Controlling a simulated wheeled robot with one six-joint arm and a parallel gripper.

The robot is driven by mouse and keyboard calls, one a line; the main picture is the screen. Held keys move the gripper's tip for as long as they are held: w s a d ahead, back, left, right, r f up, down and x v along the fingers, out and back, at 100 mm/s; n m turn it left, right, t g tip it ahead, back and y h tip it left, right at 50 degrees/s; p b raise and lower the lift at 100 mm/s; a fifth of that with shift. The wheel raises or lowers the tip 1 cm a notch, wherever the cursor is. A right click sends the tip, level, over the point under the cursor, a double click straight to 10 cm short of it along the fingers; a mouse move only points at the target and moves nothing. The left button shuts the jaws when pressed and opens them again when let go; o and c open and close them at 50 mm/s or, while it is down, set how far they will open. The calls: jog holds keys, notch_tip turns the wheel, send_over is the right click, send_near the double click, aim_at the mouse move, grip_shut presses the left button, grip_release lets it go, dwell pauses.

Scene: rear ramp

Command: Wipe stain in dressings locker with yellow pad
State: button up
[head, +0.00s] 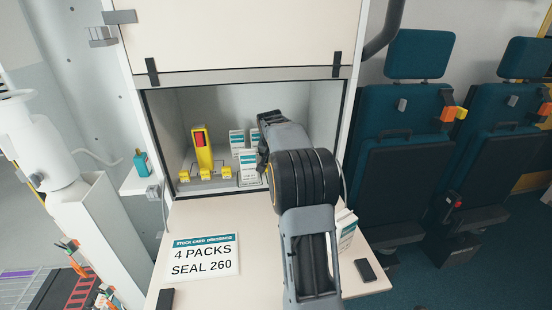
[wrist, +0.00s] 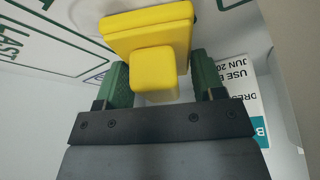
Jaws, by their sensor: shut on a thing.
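My gripper (wrist: 160,76) has its green fingers on either side of the block handle of the yellow pad (wrist: 148,27) and is shut on it. The pad's wide face points away from the wrist, close to a white surface with green print. In the head view my gripper is inside the open dressings locker (head: 215,106), at its right part; its fingertips and the pad are hidden behind my arm. No stain can be made out clearly; a thin dark curve shows beside the pad's upper right corner in the wrist view.
White dressing packs (head: 248,166) stand left of my gripper; one pack (wrist: 238,92) is close beside a finger. A yellow and red device (head: 202,150) and small yellow items (head: 206,174) stand further left. The shelf holds a stock card (head: 204,258) and a phone (head: 365,270).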

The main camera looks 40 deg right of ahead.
jog(key=shift+s+f, duration=0.1)
jog(key=shift+s+a+b, duration=0.45)
jog(key=shift+s+b, duration=0.1)
jog(key=shift+s, duration=0.25)
jog(key=shift+s+a+b, duration=0.4)
jog(key=shift+s+b, duration=0.1)
jog(key=shift+s, duration=0.3)
jog(key=shift+s+a+b, duration=0.3)
jog(key=shift+s+b, duration=0.1)
jog(key=shift+s, duration=0.2)
jog(key=shift+s+a+b, duration=0.25)
jog(key=shift+s+b, duration=0.1)
jog(key=shift+s, duration=0.2)
jog(key=shift+s+a, duration=0.2)
jog(key=shift+s, duration=0.3)
jog(key=shift+w, duration=0.1)
